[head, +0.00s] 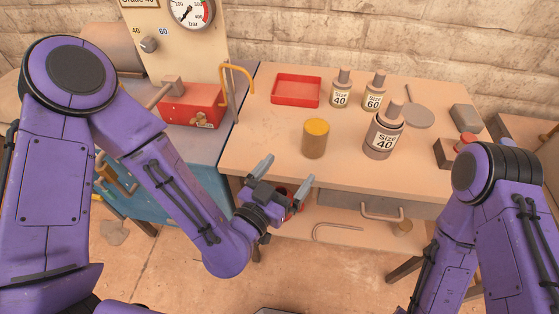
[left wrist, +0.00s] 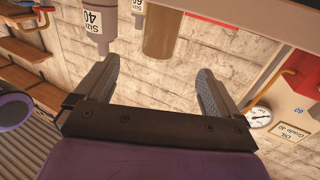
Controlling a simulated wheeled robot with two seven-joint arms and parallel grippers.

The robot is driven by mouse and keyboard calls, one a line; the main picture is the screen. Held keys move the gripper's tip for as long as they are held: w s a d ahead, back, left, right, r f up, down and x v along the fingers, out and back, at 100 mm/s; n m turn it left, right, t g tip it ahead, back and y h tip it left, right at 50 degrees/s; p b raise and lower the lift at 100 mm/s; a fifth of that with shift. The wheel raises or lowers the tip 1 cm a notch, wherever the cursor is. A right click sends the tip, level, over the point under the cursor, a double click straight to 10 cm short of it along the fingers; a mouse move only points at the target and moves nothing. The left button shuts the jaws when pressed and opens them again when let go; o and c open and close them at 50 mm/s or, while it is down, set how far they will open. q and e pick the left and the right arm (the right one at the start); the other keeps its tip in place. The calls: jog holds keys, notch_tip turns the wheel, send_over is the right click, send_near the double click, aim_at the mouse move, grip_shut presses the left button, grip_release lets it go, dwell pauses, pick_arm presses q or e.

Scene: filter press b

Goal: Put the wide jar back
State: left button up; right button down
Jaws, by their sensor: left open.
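The widest labelled container is a grey-brown jar marked Size 40 (head: 380,139), upright on the table's right half. It also shows upside down at the top of the left wrist view (left wrist: 96,35). A brown cylinder with a yellow top (head: 314,141) stands to its left and also shows in the left wrist view (left wrist: 162,32). I cannot tell for sure which is the wide jar. My left gripper (head: 286,170) is open and empty at the table's front edge, short of the cylinder; its spread fingers show in the left wrist view (left wrist: 153,82). My right gripper is out of view.
Two smaller bottles, Size 40 (head: 340,92) and Size 60 (head: 374,94), stand behind. A red tray (head: 296,91) lies at the back left. A grey disc (head: 419,116) and grey block (head: 466,117) are at right. The press with its gauge (head: 190,10) stands left.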

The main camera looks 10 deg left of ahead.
pick_arm(q)
jog(key=shift+a+f, duration=0.1)
jog(key=s+a+f+n+g+y, duration=0.1)
jog(key=s+a+f+g+y, duration=0.15)
jog(key=f, duration=0.45)
jog(key=s+a+f+n+g+y, duration=0.1)
jog(key=a+f+n+g, duration=0.15)
jog(key=f, duration=0.35)
jog(key=s+a+f+n+g+y, duration=0.6)
jog(key=s+a+f, duration=0.9)
jog(key=a, duration=0.5)
jog(key=shift+s+f+n+g+y, duration=0.4)
jog(key=shift+s+n+g, duration=0.55)
jog(key=shift+g, duration=0.25)
